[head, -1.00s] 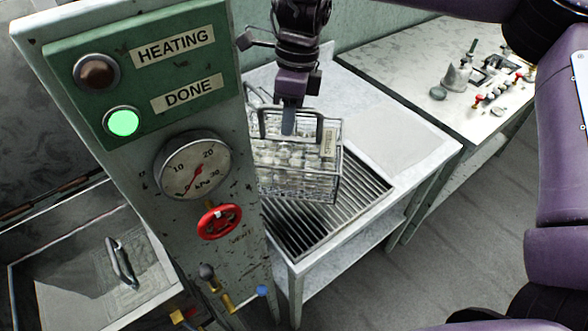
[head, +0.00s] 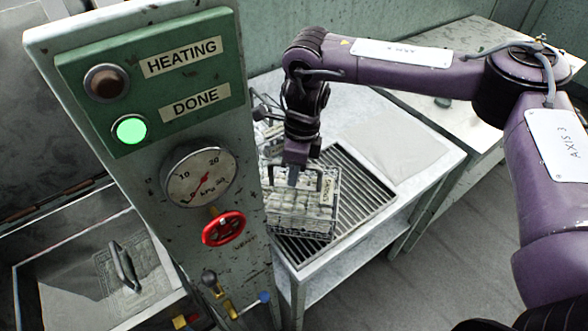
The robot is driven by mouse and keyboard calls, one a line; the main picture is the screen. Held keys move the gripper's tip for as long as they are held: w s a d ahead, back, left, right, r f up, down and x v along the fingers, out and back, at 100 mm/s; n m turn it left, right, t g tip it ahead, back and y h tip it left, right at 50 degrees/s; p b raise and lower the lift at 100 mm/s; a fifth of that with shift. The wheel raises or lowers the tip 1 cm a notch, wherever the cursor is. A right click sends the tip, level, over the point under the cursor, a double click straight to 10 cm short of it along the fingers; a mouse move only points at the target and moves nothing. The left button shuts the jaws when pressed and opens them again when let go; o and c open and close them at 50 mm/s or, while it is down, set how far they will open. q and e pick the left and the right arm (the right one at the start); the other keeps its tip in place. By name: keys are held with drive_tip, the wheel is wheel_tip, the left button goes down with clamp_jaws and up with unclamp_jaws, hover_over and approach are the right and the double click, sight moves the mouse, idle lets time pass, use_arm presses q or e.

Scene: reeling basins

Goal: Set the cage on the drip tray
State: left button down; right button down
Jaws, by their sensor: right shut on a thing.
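The wire cage (head: 304,215), full of pale cocoon-like pieces, is at the drip tray (head: 365,190), over the left part of its slatted grate. It looks upright and low, at or just above the slats; I cannot tell whether it touches them. My right gripper (head: 293,178) is shut on the cage's top handle, with the arm reaching in from the right. The control post hides the cage's left side and part of the tray. My left gripper is not in view.
The control post (head: 150,160) carries a lit green DONE lamp (head: 131,130), a gauge (head: 199,173) and a red valve wheel (head: 223,228). A basin with a handled lid (head: 123,265) is at lower left.

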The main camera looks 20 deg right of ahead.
sight(300, 183)
drive_tip(key=c, duration=1.5)
unclamp_jaws()
drive_tip(key=shift+f, duration=0.1)
drive_tip(key=r, duration=0.4)
drive_tip(key=d+r, duration=0.1)
drive_tip(key=r, duration=0.3)
drive_tip(key=w+r, duration=0.1)
drive_tip(key=r, duration=0.3)
drive_tip(key=shift+d, duration=0.35)
drive_tip(key=shift+s, duration=0.15)
